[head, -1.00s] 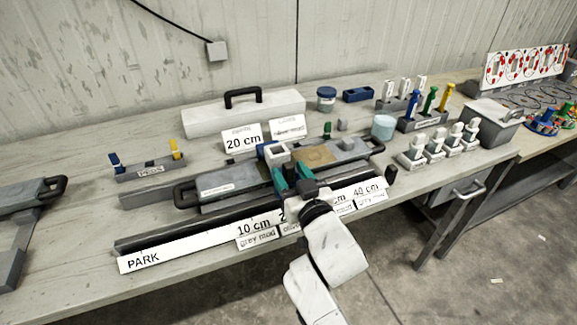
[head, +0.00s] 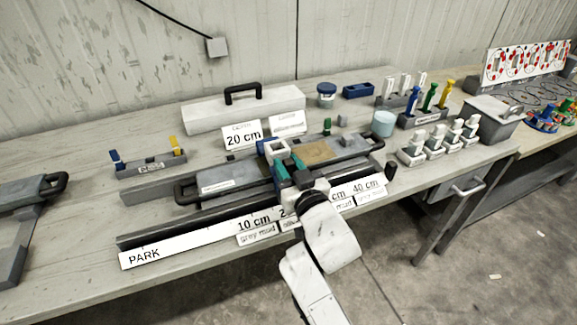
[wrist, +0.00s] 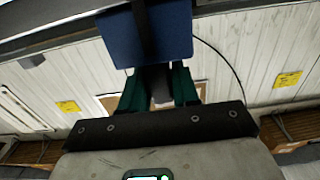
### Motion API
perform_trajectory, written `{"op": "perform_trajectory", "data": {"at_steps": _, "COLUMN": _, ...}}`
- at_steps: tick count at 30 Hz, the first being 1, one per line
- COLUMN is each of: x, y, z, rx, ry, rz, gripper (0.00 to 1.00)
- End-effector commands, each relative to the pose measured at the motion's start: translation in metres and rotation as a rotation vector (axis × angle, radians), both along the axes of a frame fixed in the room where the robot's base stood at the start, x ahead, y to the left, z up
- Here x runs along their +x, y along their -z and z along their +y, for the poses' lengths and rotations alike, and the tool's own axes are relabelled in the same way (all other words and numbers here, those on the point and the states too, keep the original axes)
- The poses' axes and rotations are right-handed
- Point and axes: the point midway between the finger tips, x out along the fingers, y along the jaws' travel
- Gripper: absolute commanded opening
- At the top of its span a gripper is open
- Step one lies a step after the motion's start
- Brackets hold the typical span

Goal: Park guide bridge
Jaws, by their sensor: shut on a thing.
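The guide bridge, a white and blue piece (head: 276,147) with a square opening, spans the long grey tray (head: 232,179) near its middle. My gripper (head: 290,172), with teal fingers, comes in from the front over the rail and is shut on the bridge's near part, a grey piece mostly hidden between the fingers. In the wrist view a blue block (wrist: 150,35) of the bridge lies just beyond my gripper (wrist: 160,85), and a dark grey part shows between the fingers. The PARK label (head: 145,258) is at the left end of the front rail.
The front scale strip (head: 190,241) carries 10 cm to 40 cm marks, partly hidden by my arm. A 20 cm card (head: 241,136) stands behind the tray. White-topped blocks (head: 440,145) stand at right. The dark front rail (head: 180,232) looks clear toward the left.

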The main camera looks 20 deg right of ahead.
Motion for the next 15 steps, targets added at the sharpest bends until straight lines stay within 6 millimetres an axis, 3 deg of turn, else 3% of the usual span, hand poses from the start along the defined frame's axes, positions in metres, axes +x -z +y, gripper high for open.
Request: {"op": "perform_trajectory", "data": {"at_steps": 15, "x": -0.0001, "y": 0.0026, "z": 0.0056, "rx": -0.002, "ry": -0.001, "rz": 0.000, "gripper": 0.00}}
